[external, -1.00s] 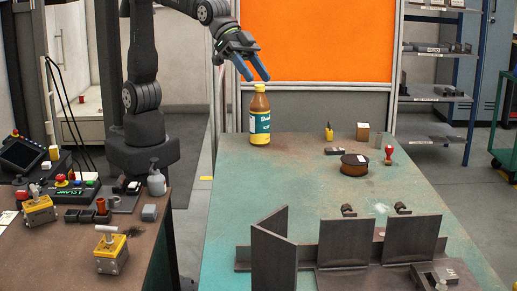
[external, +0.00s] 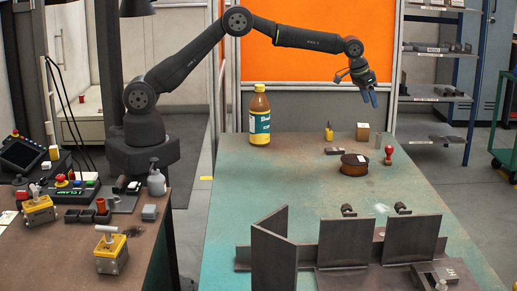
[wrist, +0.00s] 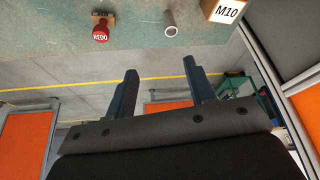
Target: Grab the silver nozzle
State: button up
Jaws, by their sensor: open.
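The silver nozzle (wrist: 170,25) is a small grey tube near the table's edge in the wrist view, between a red-topped stamp (wrist: 100,28) and a cardboard box marked M10 (wrist: 225,9). In the external view the nozzle (external: 379,140) is small and hard to make out beside the box. My gripper (external: 371,100) is open and empty, raised above the far right of the green table (external: 240,200). In the wrist view its two blue fingers (wrist: 160,72) stand apart over the floor, with the nozzle beyond their tips.
A yellow-capped bottle (external: 259,115) stands at the table's far left. A dark round spool (external: 354,165), a small yellow-tipped item (external: 329,132) and the stamp stand near the nozzle. Upright steel plates (external: 345,242) fill the front. The left-middle tabletop is clear.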

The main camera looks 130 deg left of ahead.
aim_at(378, 134)
jog(key=x, duration=0.4)
jog(key=s+x, duration=0.1)
jog(key=x, duration=0.3)
jog(key=a+x, duration=0.1)
jog(key=x, duration=0.3)
jog(key=shift+s+a, duration=0.1)
jog(key=shift+s, duration=0.2)
jog(key=shift+s+x, duration=0.2)
jog(key=shift+x, duration=2.95)
jog(key=shift+f, duration=0.1)
jog(key=shift+c, duration=0.4)
grip_shut()
